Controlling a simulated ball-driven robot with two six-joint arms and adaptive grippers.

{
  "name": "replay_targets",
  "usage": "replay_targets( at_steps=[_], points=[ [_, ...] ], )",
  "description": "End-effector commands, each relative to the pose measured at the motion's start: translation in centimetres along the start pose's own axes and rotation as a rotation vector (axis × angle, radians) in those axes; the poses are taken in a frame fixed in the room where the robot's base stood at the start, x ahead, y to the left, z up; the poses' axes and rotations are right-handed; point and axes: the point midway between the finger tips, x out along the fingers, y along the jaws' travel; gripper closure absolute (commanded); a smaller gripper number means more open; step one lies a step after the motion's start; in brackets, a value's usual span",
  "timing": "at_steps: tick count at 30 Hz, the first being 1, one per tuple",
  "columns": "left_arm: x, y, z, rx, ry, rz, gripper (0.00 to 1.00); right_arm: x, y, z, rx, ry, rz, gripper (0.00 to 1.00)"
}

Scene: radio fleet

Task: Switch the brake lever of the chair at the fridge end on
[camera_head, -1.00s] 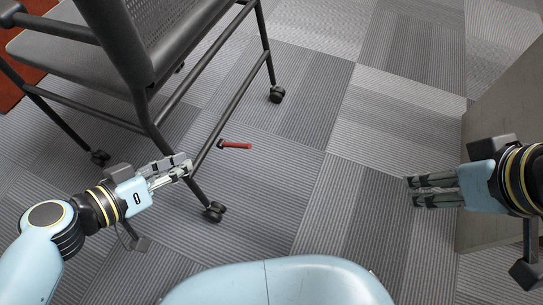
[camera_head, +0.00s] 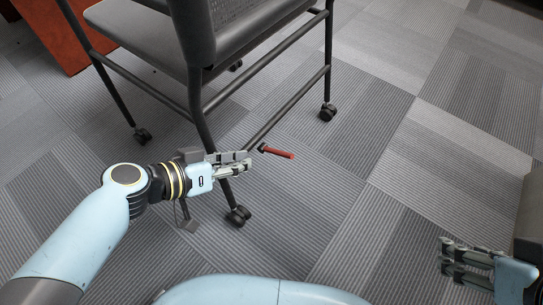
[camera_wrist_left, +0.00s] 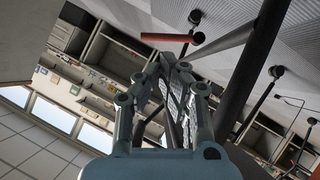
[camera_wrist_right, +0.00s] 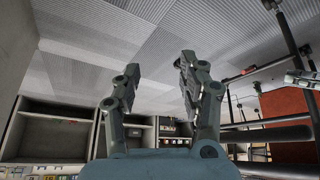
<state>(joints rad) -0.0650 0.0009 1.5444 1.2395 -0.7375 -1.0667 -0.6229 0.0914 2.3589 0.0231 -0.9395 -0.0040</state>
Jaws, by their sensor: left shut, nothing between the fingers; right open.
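The chair (camera_head: 240,31) is dark grey with a tubular frame on casters, at the upper middle of the head view. Its red brake lever (camera_head: 277,152) sticks out to the right from the lower side rail. The lever also shows in the left wrist view (camera_wrist_left: 170,38), beyond the fingertips. My left gripper (camera_head: 247,163) is shut and empty, just left of and slightly below the lever in the head view; I cannot tell whether they touch. My right gripper (camera_head: 442,256) is open and empty at the lower right, well away from the lever, and it shows in its wrist view (camera_wrist_right: 158,65).
A chair caster (camera_head: 238,215) stands below my left gripper and another (camera_head: 327,112) beyond the lever. A reddish-brown furniture panel (camera_head: 70,40) is at the upper left. A grey panel (camera_head: 530,215) stands by my right gripper. The carpet between the grippers is clear.

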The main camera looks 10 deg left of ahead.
Motion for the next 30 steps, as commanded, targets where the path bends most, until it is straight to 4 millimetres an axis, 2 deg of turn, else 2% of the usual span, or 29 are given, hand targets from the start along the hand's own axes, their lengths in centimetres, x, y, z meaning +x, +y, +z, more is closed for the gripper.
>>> replay_targets(
  at_steps=[1, 6, 15, 21, 30],
  points=[
    [1.1, -0.1, 0.3, -0.003, -0.001, 0.001, 1.0, 0.9, 0.0, 0.6, 0.001, 0.023, 0.001, 0.58],
    [4.0, -0.1, 0.3, -0.004, -0.001, 0.001, 1.0, 2.7, -0.1, 1.0, -0.001, 0.14, 0.008, 0.58],
    [7.9, -0.1, 0.3, -0.003, -0.002, 0.001, 1.0, 4.2, -0.3, 1.9, -0.008, 0.325, 0.014, 0.58],
    [9.0, 0.0, 0.1, -0.001, -0.001, 0.0, 1.0, 4.3, -0.4, 2.1, -0.013, 0.392, 0.015, 0.58],
    [9.2, 0.0, 0.0, 0.0, -0.001, 0.0, 1.0, 4.2, -0.5, 2.0, -0.014, 0.408, 0.016, 0.58]
  ],
)
